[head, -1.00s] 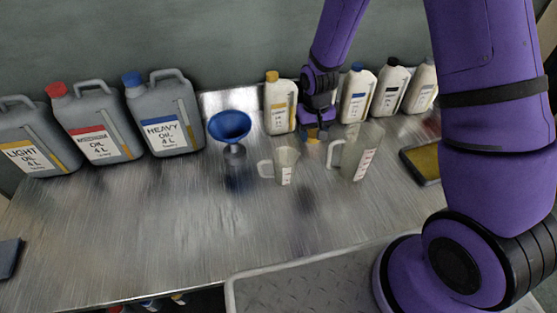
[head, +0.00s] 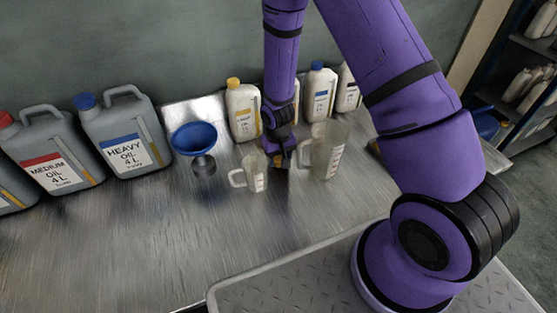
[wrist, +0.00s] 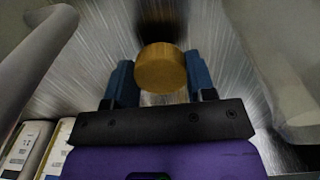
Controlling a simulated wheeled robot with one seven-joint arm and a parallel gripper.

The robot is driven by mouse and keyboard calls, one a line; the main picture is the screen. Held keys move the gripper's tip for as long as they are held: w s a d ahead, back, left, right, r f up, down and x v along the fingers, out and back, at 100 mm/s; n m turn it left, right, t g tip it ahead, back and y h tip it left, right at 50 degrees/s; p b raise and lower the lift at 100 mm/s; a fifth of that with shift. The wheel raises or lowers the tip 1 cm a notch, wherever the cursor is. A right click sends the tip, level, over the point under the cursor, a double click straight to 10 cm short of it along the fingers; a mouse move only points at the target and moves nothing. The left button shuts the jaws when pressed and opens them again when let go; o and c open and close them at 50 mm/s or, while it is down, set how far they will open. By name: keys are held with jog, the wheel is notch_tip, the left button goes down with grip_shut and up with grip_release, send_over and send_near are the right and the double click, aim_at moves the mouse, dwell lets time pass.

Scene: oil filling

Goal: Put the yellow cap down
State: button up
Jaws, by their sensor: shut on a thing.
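My gripper (head: 281,158) points down over the steel bench, between the small measuring jug and the large one. In the wrist view its blue fingers (wrist: 160,80) are shut on a round yellow cap (wrist: 161,68). The cap sits between the fingertips, with the bench surface beyond it. In the head view the cap is small and mostly hidden by the gripper, and I cannot tell whether it touches the bench.
The small jug (head: 255,172) stands just left of my gripper and the large jug (head: 327,152) just right. A white bottle with a yellow cap (head: 243,112) is behind. A blue funnel (head: 194,138) and oil cans (head: 125,138) stand left. The front bench is clear.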

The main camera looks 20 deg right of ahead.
jog(key=shift+f, duration=0.8)
jog(key=shift+f, duration=0.35)
jog(key=o, duration=0.9)
notch_tip(320, 180, up, 14)
notch_tip(320, 180, up, 11)
jog(key=t, duration=0.1)
send_over(278, 158)
jog(key=s+d, duration=0.2)
jog(key=s+d+r+t, duration=0.2)
jog(key=s+r, duration=0.2)
jog(key=r, duration=0.7)
jog(key=s+d+r, duration=0.1)
jog(key=s+r, duration=0.3)
jog(key=s, duration=0.2)
jog(key=s+d+r+t, duration=0.1)
jog(key=s+r, duration=0.3)
jog(key=s, duration=0.2)
jog(key=s+d+r+t, duration=0.1)
jog(key=s+r, duration=0.4)
jog(key=s, duration=0.2)
